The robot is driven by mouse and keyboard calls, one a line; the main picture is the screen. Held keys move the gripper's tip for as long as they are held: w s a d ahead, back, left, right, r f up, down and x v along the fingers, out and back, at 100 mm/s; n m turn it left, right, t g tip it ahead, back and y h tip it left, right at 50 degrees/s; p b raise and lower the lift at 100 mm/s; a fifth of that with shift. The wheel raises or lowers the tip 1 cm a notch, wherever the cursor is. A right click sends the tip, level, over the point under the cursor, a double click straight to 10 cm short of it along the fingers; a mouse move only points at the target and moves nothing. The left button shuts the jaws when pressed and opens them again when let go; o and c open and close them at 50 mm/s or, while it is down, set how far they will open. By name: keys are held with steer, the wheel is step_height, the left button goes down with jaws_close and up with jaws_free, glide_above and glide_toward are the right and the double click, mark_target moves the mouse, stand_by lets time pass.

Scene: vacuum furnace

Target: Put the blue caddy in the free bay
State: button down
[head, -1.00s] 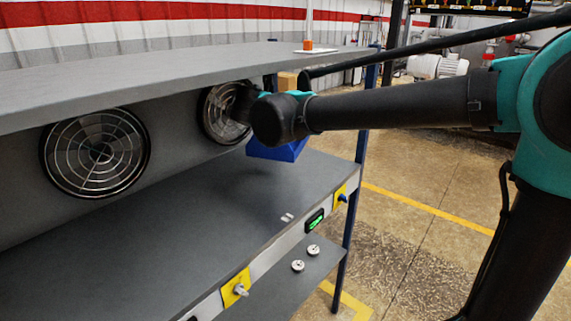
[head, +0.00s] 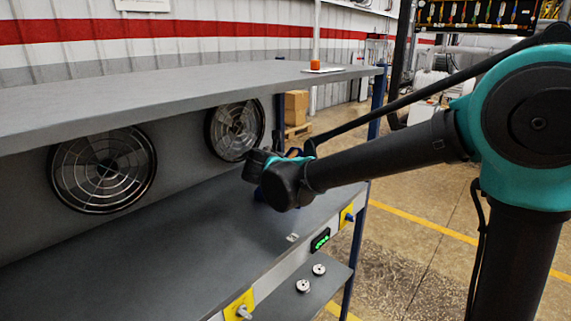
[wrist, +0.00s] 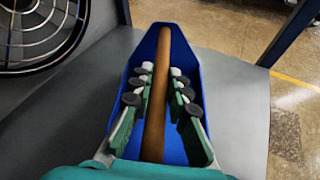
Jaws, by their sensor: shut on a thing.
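The blue caddy (wrist: 185,60) fills the middle of the wrist view, an open blue tray with a long brown bar handle (wrist: 158,95) along it. My gripper (wrist: 160,78) has its green fingers on both sides of the handle and is shut on it. In the head view only a sliver of the caddy (head: 259,194) shows behind my wrist, over the right end of the grey middle shelf (head: 130,255). I cannot tell whether its base touches the shelf.
An upper shelf (head: 170,97) overhangs the bay, with a small orange item (head: 315,65) at its right end. Two round fans (head: 103,170) sit in the back wall. A blue post (head: 354,250) stands at the right end. Yellow-plated knobs (head: 239,306) line the front edge.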

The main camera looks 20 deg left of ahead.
steer(key=c, duration=1.5)
jaws_free()
steer(key=shift+o, duration=0.2)
steer(key=a+v, duration=0.1)
steer(key=v, duration=1.1)
steer(key=shift+d, duration=0.45)
